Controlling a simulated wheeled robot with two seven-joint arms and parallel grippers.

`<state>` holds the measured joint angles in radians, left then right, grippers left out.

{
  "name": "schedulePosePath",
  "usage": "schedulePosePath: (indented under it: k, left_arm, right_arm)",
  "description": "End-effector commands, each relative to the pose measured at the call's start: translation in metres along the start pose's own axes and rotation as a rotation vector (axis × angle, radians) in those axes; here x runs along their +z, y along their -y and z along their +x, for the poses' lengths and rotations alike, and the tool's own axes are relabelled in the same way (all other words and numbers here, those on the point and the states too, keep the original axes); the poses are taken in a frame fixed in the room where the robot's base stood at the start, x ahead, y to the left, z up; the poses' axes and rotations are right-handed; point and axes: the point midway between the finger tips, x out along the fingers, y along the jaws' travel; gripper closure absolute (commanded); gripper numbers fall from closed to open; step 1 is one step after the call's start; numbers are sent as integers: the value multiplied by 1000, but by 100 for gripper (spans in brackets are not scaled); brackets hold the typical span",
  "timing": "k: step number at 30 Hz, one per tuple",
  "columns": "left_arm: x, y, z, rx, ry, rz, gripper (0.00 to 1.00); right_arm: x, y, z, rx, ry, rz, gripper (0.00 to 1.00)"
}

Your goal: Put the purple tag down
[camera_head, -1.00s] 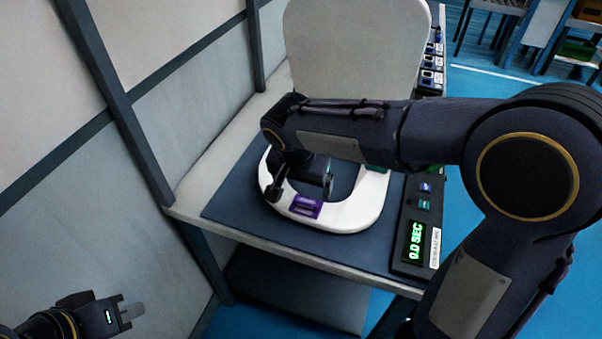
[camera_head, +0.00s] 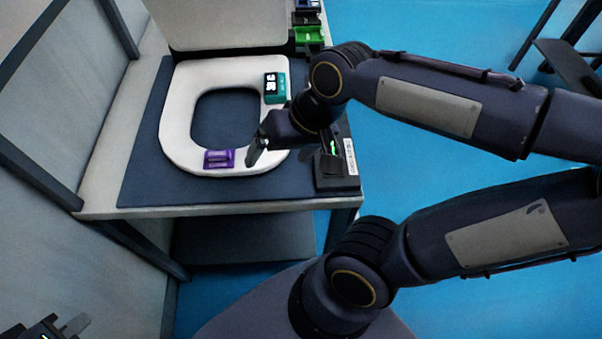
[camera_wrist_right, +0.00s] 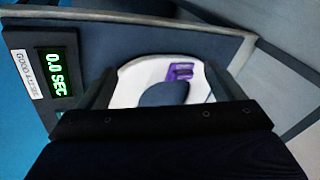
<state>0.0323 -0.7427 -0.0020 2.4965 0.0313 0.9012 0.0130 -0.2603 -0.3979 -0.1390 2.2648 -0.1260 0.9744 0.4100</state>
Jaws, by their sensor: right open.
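The purple tag (camera_head: 219,159) lies on the front of the white toilet seat ring (camera_head: 178,110). It also shows in the right wrist view (camera_wrist_right: 181,71), on the seat between my open fingers but farther off. My right gripper (camera_head: 292,152) is open and empty, to the right of the tag and apart from it, near the seat's front right corner. My left gripper (camera_head: 72,328) is at the bottom left, away from the table and partly cut off; its jaw state is unclear.
A teal tag (camera_head: 275,88) sits on the seat's right side. A timer box reading 0.0 SEC (camera_wrist_right: 56,73) stands beside the seat. The raised lid (camera_head: 215,22) is behind the seat. The dark mat (camera_head: 150,178) is bare in front. Green and purple items (camera_head: 308,35) stand at the back right.

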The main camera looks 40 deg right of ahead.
Motion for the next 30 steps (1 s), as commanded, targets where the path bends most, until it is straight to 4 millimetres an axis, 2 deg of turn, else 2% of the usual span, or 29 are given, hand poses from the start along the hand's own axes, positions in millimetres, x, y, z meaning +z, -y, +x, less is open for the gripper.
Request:
schedulePosePath:
  k: [3,9,30]
  left_arm:
    - [0,0,0,0,0,0,100]
    - [0,0,0,0,0,0,100]
    - [0,0,0,0,0,0,100]
  right_arm:
    - [28,-14,-6,-45,-86,-66,12]
    - [51,-21,-5,-52,-169,-149,12]
    - [53,-21,-4,-50,-179,-165,12]
